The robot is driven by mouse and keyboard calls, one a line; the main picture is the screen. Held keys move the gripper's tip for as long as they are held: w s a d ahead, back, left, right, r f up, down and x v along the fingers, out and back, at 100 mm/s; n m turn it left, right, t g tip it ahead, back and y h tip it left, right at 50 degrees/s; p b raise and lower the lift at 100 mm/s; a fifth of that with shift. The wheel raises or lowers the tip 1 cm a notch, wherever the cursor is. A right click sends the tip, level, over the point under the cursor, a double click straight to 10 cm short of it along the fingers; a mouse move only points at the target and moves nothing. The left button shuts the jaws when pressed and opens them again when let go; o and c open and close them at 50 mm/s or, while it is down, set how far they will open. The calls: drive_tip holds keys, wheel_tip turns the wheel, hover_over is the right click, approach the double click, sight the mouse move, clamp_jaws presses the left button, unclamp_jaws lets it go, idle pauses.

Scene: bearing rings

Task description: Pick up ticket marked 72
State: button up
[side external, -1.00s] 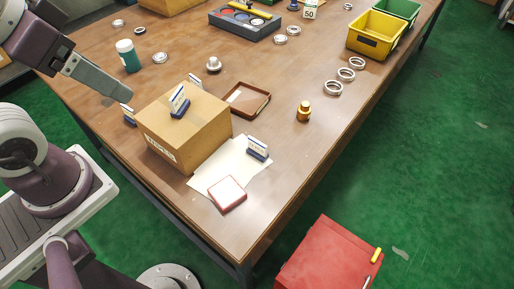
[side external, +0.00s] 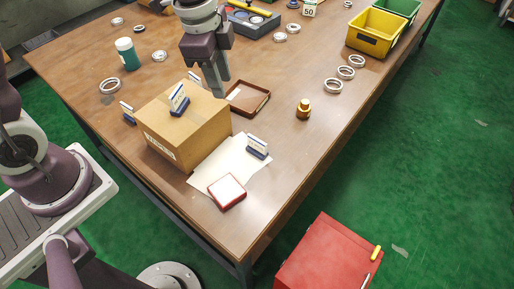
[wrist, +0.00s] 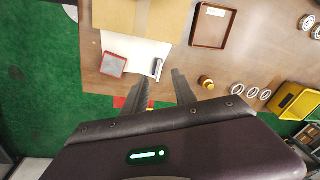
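Several small white tickets stand in dark blue holders: one on top of the cardboard box (side external: 179,100), one behind the box (side external: 194,78), one left of it (side external: 128,113) and one on the white paper (side external: 257,147). Their markings are too small to read, so I cannot tell which is 72. My gripper (side external: 217,92) points down by the box's far right corner, near the brown tray. In the wrist view its two fingers (wrist: 161,83) are apart with nothing between them. The ticket on the paper (wrist: 157,68) shows just beyond the fingertips there.
The cardboard box (side external: 205,135) stands beside the brown tray (side external: 262,95). A red-edged pad (side external: 227,192) lies on the paper (side external: 209,166). A gold bottle (side external: 303,110) and several metal rings (side external: 333,86) stand to the right. The table's front right is clear.

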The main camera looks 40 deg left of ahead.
sight(257, 139)
drive_tip(key=w+d+f+m, duration=0.1)
drive_tip(key=d+f, duration=0.1)
drive_tip(key=f, duration=0.4)
drive_tip(key=w+d+f+m+g+h, duration=0.1)
drive_tip(key=w+d+f+m, duration=0.1)
drive_tip(key=f, duration=0.5)
drive_tip(key=w+d+f+m+g, duration=0.1)
drive_tip(key=d+f+m, duration=0.1)
drive_tip(key=f, duration=0.4)
drive_tip(key=shift+w+f, duration=0.25)
drive_tip(key=shift+f, duration=0.15)
drive_tip(key=shift+a, duration=0.1)
clamp_jaws()
